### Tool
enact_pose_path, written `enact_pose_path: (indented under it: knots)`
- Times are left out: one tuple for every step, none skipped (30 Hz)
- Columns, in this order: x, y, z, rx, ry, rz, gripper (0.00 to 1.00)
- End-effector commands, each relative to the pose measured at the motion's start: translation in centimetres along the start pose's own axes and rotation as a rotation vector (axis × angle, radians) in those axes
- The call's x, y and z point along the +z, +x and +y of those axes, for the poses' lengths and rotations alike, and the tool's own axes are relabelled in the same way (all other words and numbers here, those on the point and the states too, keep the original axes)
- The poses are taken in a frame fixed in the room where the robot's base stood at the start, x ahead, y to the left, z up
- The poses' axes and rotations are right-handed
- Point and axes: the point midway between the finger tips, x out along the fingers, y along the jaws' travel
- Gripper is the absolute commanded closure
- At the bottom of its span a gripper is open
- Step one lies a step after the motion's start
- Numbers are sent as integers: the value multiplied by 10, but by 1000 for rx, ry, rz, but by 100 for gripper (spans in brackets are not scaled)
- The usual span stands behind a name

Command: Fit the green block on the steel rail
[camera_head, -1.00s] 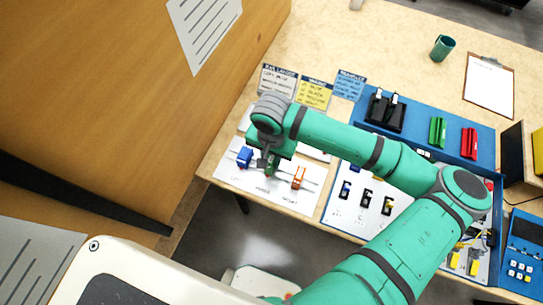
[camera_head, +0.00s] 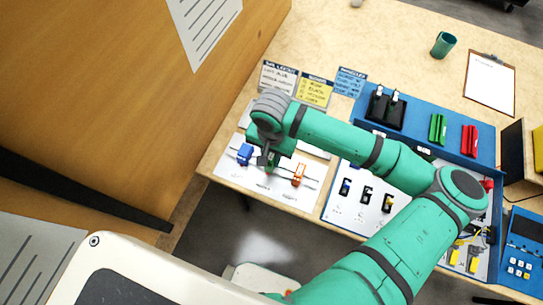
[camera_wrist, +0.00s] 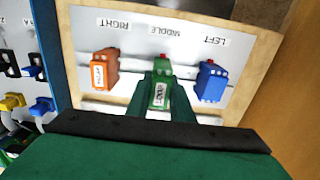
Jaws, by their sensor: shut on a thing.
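The green block (camera_wrist: 161,92) is held between my gripper's fingers (camera_wrist: 163,100) at the MIDDLE label, in the wrist view. My gripper also shows over the white board in the head view (camera_head: 268,162). The steel rail (camera_wrist: 127,90) runs across the board, and the block is in line with it. I cannot tell whether the block is seated on the rail or just above it. A blue block (camera_wrist: 210,80) sits on the rail at LEFT and an orange block (camera_wrist: 104,70) at RIGHT. Both are apart from the green block.
A white panel (camera_head: 345,210) with several small parts lies right of the board. A blue tray (camera_head: 455,150) holds black, green and red parts. Label cards (camera_head: 314,94) stand behind the board. A wooden wall (camera_head: 130,90) rises at left.

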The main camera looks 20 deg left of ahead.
Motion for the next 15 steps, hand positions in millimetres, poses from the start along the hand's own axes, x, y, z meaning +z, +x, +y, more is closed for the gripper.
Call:
enact_pose_path:
  knots:
    - [0,0,0,0,0,0,100]
    - [0,0,0,0,0,0,100]
    - [0,0,0,0,0,0,100]
    - [0,1,0,0,0,0,100]
    - [0,1,0,0,0,0,100]
    - [0,2,0,0,0,-1,100]
    - [0,2,0,0,1,-1,100]
    - [0,3,0,0,1,-1,100]
    - [0,4,0,0,1,-1,100]
    - [0,5,0,0,1,-1,100]
    - [0,6,0,0,1,0,100]
    - [0,7,0,0,1,0,100]
    - [0,8,0,0,1,0,100]
    - [0,8,0,0,1,0,100]
    - [0,9,0,0,1,0,100]
